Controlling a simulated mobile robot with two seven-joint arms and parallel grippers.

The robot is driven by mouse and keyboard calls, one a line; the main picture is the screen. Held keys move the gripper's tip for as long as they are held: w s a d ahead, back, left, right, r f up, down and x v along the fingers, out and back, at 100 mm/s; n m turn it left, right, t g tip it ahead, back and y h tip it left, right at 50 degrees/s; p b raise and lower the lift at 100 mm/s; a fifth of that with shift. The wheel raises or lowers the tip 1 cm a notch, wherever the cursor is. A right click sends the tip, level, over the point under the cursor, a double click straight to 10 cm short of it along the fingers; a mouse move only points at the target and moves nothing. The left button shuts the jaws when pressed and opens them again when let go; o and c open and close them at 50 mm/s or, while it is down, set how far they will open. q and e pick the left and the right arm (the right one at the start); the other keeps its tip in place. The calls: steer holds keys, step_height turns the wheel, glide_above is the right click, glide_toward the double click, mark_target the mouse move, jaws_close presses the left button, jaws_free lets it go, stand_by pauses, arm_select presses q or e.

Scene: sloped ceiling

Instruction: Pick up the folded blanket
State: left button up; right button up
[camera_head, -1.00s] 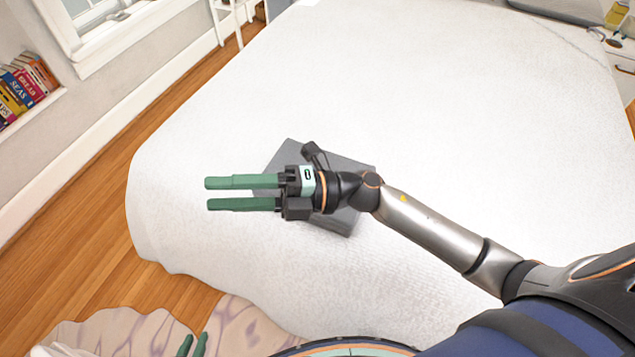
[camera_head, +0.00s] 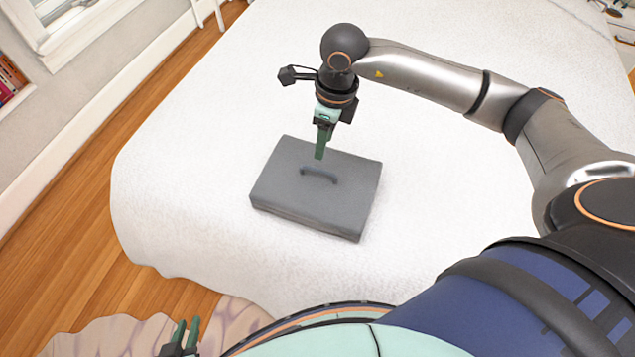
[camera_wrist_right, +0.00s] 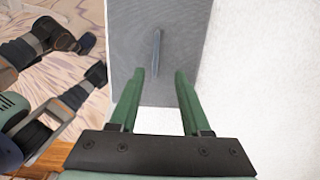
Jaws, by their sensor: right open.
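The folded blanket (camera_head: 315,205) is a flat grey block with a raised dark handle-like strip on top. It lies on the white bed, and it also shows in the right wrist view (camera_wrist_right: 175,45). My right gripper (camera_head: 320,157) points down above the blanket's far part, near the strip. In the right wrist view its green fingers (camera_wrist_right: 155,85) are apart with nothing between them, and the strip lies beyond the gap. My left gripper (camera_head: 186,328) shows only as green fingertips at the bottom edge, well away from the blanket, with a small gap between them.
The white bed (camera_head: 190,130) is broad and clear around the blanket. Wooden floor (camera_head: 75,240) runs along the left side, with a patterned rug (camera_head: 110,338) at the bottom. A window and a bookshelf stand at the upper left.

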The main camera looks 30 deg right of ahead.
mark_target(318, 169)
steer(key=shift+a+f+p, duration=0.1)
steer(key=shift+a+f, duration=0.1)
steer(key=shift+f, duration=1.05)
steer(key=shift+a+f+p, duration=0.15)
steer(key=shift+a+f, duration=0.05)
steer(key=shift+f, duration=1.05)
steer(key=shift+a+f+p, duration=0.1)
steer(key=shift+a+f, duration=0.1)
steer(key=shift+f, duration=1.05)
steer(key=shift+c, duration=0.2)
jaws_close()
steer(key=shift+w+r, duration=0.1)
